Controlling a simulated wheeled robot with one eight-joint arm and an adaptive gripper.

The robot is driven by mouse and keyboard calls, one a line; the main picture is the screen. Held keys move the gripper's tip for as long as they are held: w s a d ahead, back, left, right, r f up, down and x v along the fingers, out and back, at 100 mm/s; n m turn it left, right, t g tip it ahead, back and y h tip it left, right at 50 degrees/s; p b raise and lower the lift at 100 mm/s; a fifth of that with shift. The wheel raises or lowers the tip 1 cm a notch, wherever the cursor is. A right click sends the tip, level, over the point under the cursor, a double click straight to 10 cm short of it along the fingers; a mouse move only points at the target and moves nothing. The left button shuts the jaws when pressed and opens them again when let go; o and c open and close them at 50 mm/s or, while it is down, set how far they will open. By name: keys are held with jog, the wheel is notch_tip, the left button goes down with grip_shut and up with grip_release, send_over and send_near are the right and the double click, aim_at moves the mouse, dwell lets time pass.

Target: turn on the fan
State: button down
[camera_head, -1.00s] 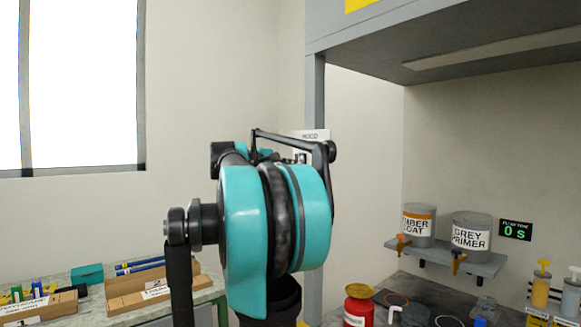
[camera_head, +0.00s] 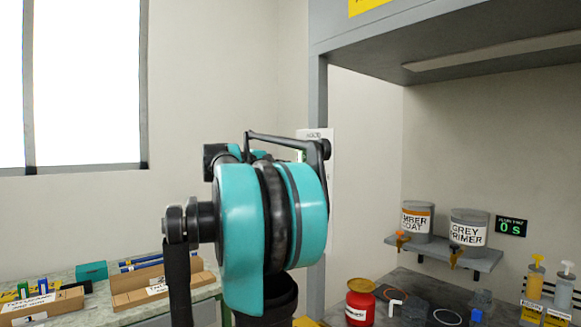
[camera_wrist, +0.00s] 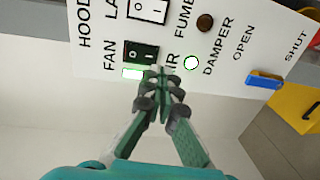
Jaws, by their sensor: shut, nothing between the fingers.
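The fan switch (camera_wrist: 141,54) is a small black rocker beside the word FAN on a white control panel (camera_wrist: 225,42) in the wrist view. A green light (camera_wrist: 132,73) is lit just below the rocker. My gripper (camera_wrist: 160,74) is shut and empty, its fingertips just right of the green light, below and right of the rocker. I cannot tell whether the tips touch the panel. In the head view, part of the panel (camera_head: 329,150) shows behind my arm, which hides my gripper.
The panel also has a white rocker (camera_wrist: 148,9), a round green-rimmed light (camera_wrist: 191,62) and a blue damper handle (camera_wrist: 264,80). At right, two paint pots (camera_head: 468,229) stand on a shelf above a dark bench with a red can (camera_head: 360,302). Wooden trays (camera_head: 150,288) are at left.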

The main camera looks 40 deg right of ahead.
jog(key=a+f, duration=0.1)
jog(key=a, duration=0.7)
jog(key=shift+s+a, duration=0.35)
jog(key=shift+f, duration=0.1)
